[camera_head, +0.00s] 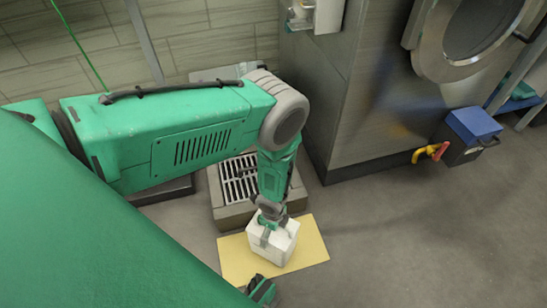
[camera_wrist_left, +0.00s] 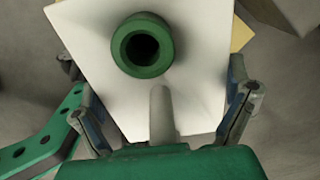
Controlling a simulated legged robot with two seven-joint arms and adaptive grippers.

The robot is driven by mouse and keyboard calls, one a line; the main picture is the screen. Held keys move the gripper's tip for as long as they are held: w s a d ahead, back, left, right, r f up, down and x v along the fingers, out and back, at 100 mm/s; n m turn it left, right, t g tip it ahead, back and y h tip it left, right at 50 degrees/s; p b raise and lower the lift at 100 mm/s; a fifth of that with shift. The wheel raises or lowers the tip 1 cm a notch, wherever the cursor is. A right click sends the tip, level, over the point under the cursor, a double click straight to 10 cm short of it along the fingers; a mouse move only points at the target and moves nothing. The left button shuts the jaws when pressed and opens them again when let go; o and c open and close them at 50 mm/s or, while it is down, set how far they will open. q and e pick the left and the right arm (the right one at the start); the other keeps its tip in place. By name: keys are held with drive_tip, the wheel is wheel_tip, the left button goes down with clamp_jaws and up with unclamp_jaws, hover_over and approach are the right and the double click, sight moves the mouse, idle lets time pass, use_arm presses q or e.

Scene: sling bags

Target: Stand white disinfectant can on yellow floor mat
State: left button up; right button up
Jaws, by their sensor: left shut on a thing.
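The white disinfectant can (camera_head: 280,246) is a boxy white container, roughly upright, over the middle of the yellow floor mat (camera_head: 240,265). I cannot tell whether its base touches the mat. My left gripper (camera_head: 267,223) comes down on the can from above and is shut on it. In the left wrist view, the can (camera_wrist_left: 95,35) shows its white top with a round green spout and a pale handle, between the two fingers of my left gripper (camera_wrist_left: 165,108). A strip of the mat (camera_wrist_left: 240,35) shows beyond it.
A floor drain grate (camera_head: 238,180) in a raised stone block lies behind the mat. A large steel machine (camera_head: 365,110) stands to the right, with a blue-topped box (camera_head: 472,125) beside it. The grey floor right of the mat is clear.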

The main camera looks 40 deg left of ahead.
use_arm(q)
drive_tip(key=f+b, duration=0.1)
drive_tip(key=f, duration=0.1)
drive_tip(key=a+f+b, duration=0.1)
drive_tip(key=f, duration=0.1)
drive_tip(key=shift+a, duration=0.2)
drive_tip(key=shift+d+r, duration=0.15)
drive_tip(key=shift+d, duration=0.4)
drive_tip(key=o, duration=1.3)
drive_tip(key=r+p, duration=0.3)
drive_tip(key=r, duration=0.2)
drive_tip(key=r+p, duration=0.3)
drive_tip(key=r, duration=0.2)
drive_tip(key=shift+a+r, duration=0.2)
drive_tip(key=shift+r, duration=0.1)
drive_tip(key=shift+s+a+r+p, duration=0.1)
drive_tip(key=shift+r+p, duration=0.35)
drive_tip(key=shift+r, duration=0.3)
use_arm(e)
drive_tip(key=r, duration=0.2)
drive_tip(key=a+r, duration=0.1)
drive_tip(key=r, duration=0.2)
drive_tip(key=shift+a, duration=0.1)
